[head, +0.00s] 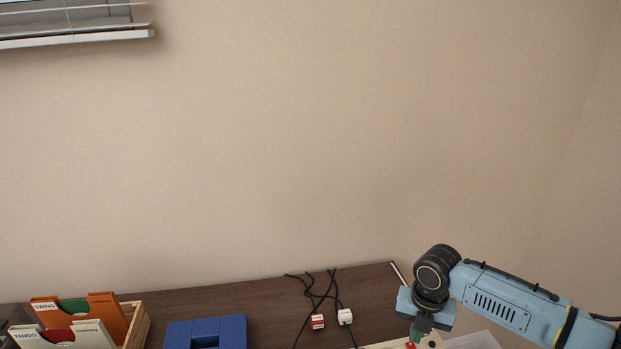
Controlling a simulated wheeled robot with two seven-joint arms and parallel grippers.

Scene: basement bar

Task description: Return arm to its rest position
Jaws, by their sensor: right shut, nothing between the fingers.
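My right arm comes in from the lower right, light blue with a black wrist joint. My right gripper (416,334) points down at the bottom edge, over the right end of the dark wooden counter (270,295). Its fingers are shut, and nothing shows held between them. A pale board (388,345) with a small red part lies beneath it, mostly cut off by the frame. I cannot tell whether the gripper touches it. My left gripper is not in view.
A wooden crate (139,325) with labelled record sleeves stands at the lower left. A blue case (206,332) lies beside it. A clear bin (478,341) is at lower right.

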